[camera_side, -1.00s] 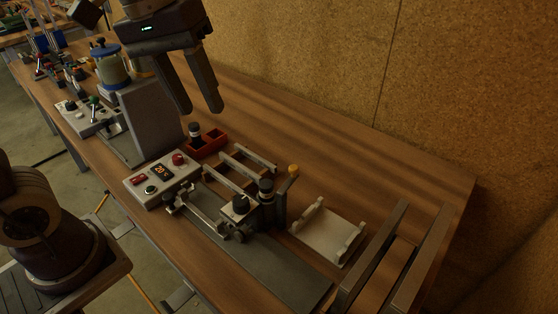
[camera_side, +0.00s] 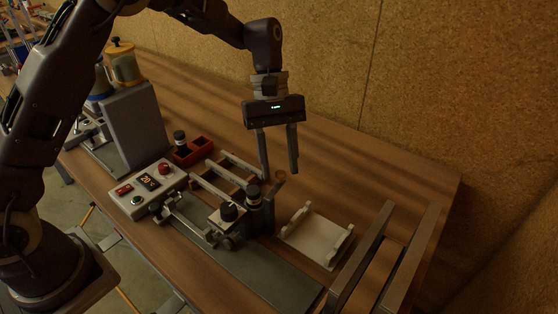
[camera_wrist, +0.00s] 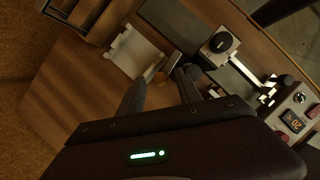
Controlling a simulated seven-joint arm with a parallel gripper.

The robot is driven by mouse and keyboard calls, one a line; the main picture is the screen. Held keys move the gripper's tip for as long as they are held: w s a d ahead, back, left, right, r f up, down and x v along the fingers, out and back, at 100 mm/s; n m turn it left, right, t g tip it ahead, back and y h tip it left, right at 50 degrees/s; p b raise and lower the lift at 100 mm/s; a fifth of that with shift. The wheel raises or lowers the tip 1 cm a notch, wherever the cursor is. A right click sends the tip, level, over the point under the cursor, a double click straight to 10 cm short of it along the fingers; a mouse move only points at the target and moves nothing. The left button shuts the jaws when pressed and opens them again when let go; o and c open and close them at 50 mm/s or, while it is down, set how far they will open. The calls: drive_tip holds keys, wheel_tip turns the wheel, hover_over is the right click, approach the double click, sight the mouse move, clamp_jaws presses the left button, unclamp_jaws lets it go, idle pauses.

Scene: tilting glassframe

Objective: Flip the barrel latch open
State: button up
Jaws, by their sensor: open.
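What looks like the barrel latch is a dark grey metal assembly (camera_side: 262,217) with black knobs, at the end of a grey rail. The lower lever is partly hidden by the near finger.
A white cradle (camera_side: 318,240) lies right of the latch. A control box (camera_side: 150,190) with a red button and display stands left. A red tray (camera_side: 193,151) and an upright grey block (camera_side: 132,125) are behind it. Metal rails (camera_side: 413,262) stand at the right.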

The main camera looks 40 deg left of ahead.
clamp_jaws()
drive_tip(key=shift+w+d+m+g, duration=0.1)
drive_tip(key=shift+d+m+g, duration=0.3)
drive_tip(key=shift+m, duration=0.6)
unclamp_jaws()
drive_tip(key=shift+r+y, duration=0.1)
drive_tip(key=shift+y, duration=0.2)
drive_tip(key=v, duration=0.7)
